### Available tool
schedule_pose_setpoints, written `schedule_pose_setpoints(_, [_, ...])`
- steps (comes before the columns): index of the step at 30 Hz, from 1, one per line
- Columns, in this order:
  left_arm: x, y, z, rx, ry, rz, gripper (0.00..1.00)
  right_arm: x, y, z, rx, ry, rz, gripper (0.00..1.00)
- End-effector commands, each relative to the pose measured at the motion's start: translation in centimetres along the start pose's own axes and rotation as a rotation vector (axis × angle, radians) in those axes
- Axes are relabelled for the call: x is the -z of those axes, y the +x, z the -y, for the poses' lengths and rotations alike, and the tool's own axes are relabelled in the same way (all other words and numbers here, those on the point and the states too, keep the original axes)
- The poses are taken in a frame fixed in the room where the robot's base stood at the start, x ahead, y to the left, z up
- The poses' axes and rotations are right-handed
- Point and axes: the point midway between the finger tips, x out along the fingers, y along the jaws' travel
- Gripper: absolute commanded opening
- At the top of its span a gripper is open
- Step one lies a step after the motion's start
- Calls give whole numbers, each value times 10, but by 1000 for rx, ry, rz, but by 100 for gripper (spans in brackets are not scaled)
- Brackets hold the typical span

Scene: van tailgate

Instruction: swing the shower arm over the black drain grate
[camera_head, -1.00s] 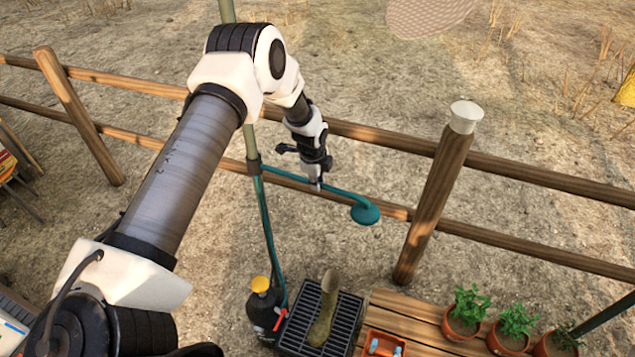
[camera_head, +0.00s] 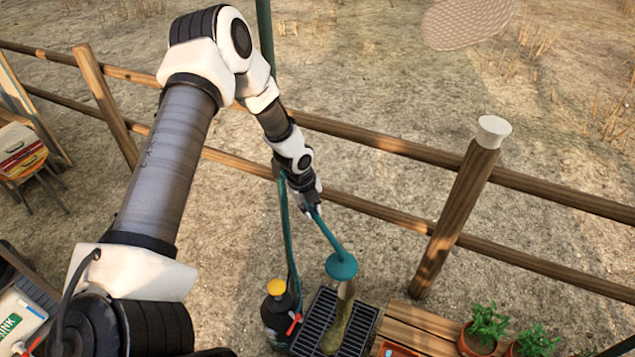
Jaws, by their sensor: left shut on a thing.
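The teal shower arm (camera_head: 326,232) reaches forward from its upright pole and ends in a round teal shower head (camera_head: 341,266). My left gripper (camera_head: 314,208) is shut on the shower arm near its middle. The black drain grate (camera_head: 360,324) lies on the ground below. In the picture the shower head shows just above the grate's far edge, overlapping the top of an olive-brown boot-like object (camera_head: 338,325) that stands on the grate. My right gripper is not in view.
A black bottle with a yellow cap (camera_head: 276,312) stands just left of the grate. A wooden slatted platform (camera_head: 420,325) with potted plants (camera_head: 487,326) is to the right. A wooden rail fence (camera_head: 400,215) runs behind.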

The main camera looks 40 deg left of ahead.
Motion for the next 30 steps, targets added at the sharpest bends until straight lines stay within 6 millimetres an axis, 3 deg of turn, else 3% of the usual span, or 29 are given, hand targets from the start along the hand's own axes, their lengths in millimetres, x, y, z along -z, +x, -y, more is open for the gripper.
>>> schedule_pose_setpoints(11, [0, 0, -1, -1, 6, -1, 0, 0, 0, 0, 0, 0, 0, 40])
schedule_pose_setpoints(12, [0, 0, -1, -1, 5, -1, 29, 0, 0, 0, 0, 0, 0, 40])
schedule_pose_setpoints(13, [0, 0, -1, -1, 5, -1, 39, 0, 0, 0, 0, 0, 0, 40])
schedule_pose_setpoints(14, [0, 0, -1, -1, 5, -1, 43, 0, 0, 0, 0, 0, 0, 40])
schedule_pose_setpoints(24, [0, -4, -1, 0, 4, -1, 43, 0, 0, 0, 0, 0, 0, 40])
schedule_pose_setpoints(30, [-1, -41, 1, 6, 5, -1, 43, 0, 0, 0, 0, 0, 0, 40])
